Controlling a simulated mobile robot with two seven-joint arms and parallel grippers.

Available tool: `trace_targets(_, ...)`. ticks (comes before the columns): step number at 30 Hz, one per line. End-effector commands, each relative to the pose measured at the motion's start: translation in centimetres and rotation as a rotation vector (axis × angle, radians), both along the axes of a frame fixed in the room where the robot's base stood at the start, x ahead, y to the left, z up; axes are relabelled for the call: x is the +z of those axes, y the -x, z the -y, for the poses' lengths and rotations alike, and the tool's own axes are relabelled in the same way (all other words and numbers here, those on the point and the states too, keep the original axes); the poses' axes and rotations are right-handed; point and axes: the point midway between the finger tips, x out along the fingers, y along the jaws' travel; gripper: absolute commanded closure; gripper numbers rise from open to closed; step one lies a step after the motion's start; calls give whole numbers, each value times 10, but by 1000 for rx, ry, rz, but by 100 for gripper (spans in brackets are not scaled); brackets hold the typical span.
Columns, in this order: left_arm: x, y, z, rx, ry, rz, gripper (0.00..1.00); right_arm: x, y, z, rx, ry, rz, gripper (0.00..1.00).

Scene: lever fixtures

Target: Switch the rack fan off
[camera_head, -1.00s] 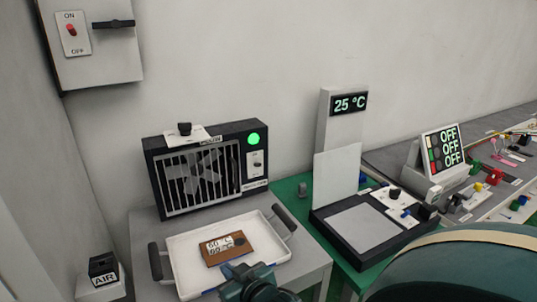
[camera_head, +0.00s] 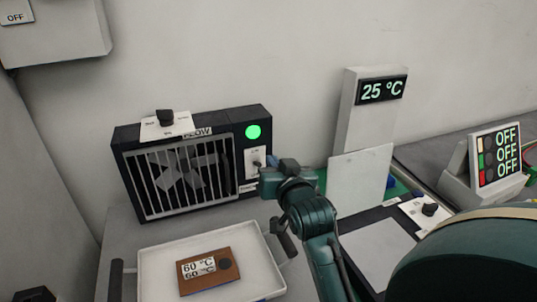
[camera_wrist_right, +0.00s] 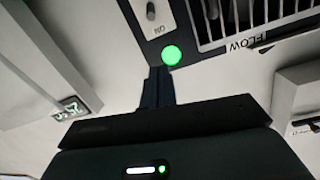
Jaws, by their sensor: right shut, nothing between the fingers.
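The rack fan (camera_head: 185,175) is a black box with a barred grille, standing at the back of the grey bench. Its green lamp (camera_head: 252,131) is lit. A small white switch plate (camera_head: 255,153) sits below the lamp, with a dark toggle; its lower part is close to my gripper in this view. My right gripper (camera_head: 264,182) is at the fan's front right corner, shut and empty. In the right wrist view the shut fingers (camera_wrist_right: 158,75) point at the lamp (camera_wrist_right: 172,55), and the switch toggle (camera_wrist_right: 151,10) shows beyond it. Touching cannot be told. My left gripper is out of view.
A white tray (camera_head: 150,262) with a brown labelled block (camera_head: 208,270) is in front. A 25 °C display post (camera_head: 370,110) and an upright pale panel (camera_head: 358,180) stand to the right.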

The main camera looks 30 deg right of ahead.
Motion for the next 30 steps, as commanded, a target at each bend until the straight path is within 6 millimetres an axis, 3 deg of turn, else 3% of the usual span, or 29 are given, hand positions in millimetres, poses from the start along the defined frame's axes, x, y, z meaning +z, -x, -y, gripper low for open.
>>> trace_targets(11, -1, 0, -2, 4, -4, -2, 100, 2, 0, 1, -4, -2, 4, 100)
trace_targets(16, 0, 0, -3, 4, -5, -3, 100, 2, -9, 4, -3, -1, 5, 100)
trace_targets(30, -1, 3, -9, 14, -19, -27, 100, -7, -95, 31, -3, -2, 4, 100)
